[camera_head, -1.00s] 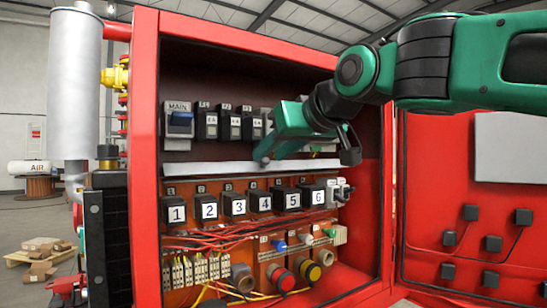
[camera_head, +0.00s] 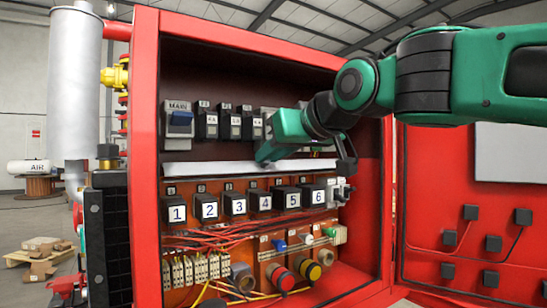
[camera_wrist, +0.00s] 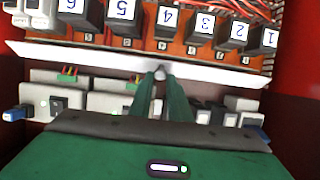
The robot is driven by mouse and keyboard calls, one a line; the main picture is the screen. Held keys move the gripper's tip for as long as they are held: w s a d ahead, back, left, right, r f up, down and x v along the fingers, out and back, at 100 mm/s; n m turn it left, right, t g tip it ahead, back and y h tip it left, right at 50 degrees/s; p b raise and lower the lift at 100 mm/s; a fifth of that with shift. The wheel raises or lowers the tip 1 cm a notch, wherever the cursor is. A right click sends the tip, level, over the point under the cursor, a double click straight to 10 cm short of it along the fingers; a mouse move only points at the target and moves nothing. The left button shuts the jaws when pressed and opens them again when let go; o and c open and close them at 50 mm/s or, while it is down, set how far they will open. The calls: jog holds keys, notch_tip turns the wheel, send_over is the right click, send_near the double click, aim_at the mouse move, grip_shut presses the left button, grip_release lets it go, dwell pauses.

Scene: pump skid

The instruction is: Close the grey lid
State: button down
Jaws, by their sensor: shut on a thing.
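The grey lid (camera_head: 205,168) is a long, pale strip running across the red cabinet, between the upper breaker row and the row of numbered relays. It also shows in the wrist view (camera_wrist: 90,63) as a light band across the picture. My gripper (camera_head: 263,158) reaches in from the right, with its green fingers at the middle of the lid. The fingers hide part of the lid. I cannot tell exactly how far it is tilted.
Numbered black relays (camera_head: 235,204) sit just below the lid, with red wires under them. The MAIN switch (camera_head: 180,120) and small breakers (camera_head: 235,125) sit above it. The cabinet's left frame (camera_head: 146,160) and open red door (camera_head: 470,230) flank the opening.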

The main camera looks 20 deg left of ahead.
aim_at(265, 166)
jog(key=shift+w+d+f+t+y, duration=0.1)
jog(key=shift+d+f+t+y, duration=0.1)
jog(key=shift+f+t+y, duration=0.35)
jog(key=shift+w+d+f+t+y, duration=0.1)
jog(key=shift+d+f+t+y, duration=0.05)
jog(key=shift+f+t+y, duration=1)
jog(key=shift+t+y, duration=0.2)
jog(key=shift+w+a+f+t+y, duration=0.15)
jog(key=shift+f+t+y, duration=0.35)
jog(key=shift+t+y, duration=0.2)
jog(key=shift+w+a+f+t+y, duration=0.2)
jog(key=shift+f+t+y, duration=0.35)
jog(key=shift+y, duration=0.3)
jog(key=shift+w+a+f+t+y, duration=0.15)
jog(key=shift+f+t+y, duration=0.3)
jog(key=shift+t+y, duration=0.25)
jog(key=shift+f+y, duration=0.15)
jog(key=shift+y, duration=0.1)
jog(key=c, duration=1.7)
grip_release()
jog(key=shift+w, duration=0.15)
jog(key=shift+s+a, duration=0.15)
jog(key=shift+s, duration=0.05)
